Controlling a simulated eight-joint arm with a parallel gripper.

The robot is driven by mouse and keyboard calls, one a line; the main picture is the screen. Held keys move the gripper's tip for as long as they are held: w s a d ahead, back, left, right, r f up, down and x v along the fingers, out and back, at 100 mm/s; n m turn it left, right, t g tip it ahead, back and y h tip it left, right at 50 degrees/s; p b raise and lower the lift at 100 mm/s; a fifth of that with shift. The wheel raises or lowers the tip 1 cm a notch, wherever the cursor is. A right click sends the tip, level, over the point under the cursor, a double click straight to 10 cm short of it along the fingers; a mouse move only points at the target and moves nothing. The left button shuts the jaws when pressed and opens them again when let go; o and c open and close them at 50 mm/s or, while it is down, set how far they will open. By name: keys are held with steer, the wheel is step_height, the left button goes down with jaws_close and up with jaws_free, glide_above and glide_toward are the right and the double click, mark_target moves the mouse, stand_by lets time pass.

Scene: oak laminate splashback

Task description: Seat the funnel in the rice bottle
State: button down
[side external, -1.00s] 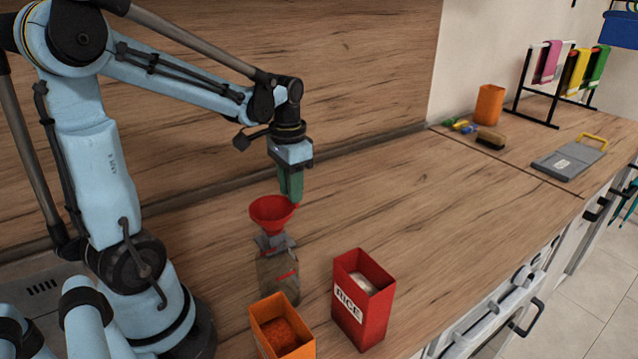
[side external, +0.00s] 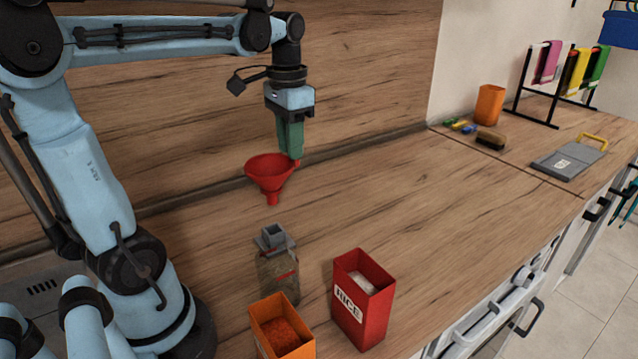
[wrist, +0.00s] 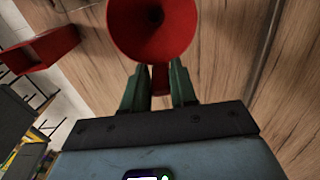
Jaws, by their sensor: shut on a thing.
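The red funnel (side external: 270,172) is held in the air by my gripper (side external: 293,160), which is shut on the tab at the funnel's rim. The funnel is upright with its spout pointing down. In the wrist view the funnel (wrist: 152,25) shows its wide mouth, and its tab sits between the green fingers of my gripper (wrist: 159,82).
A red box labelled RICE (side external: 362,300) stands right of the bottle, and an orange box (side external: 282,328) with orange-red contents stands in front of it. An orange cup (side external: 489,104), brush (side external: 490,140) and towel rack (side external: 540,95) are far right. The middle counter is clear.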

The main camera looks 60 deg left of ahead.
steer(key=s+d+r, duration=0.3)
steer(key=d+r, duration=0.2)
steer(key=d, duration=0.2)
steer(key=s+d+r, duration=0.3)
steer(key=d+r, duration=0.2)
steer(key=d, duration=0.1)
steer(key=shift+d+f, duration=0.15)
steer(key=shift+f, duration=4.2)
steer(key=c, duration=0.8)
jaws_free()
step_height(320, 180, up, 12)
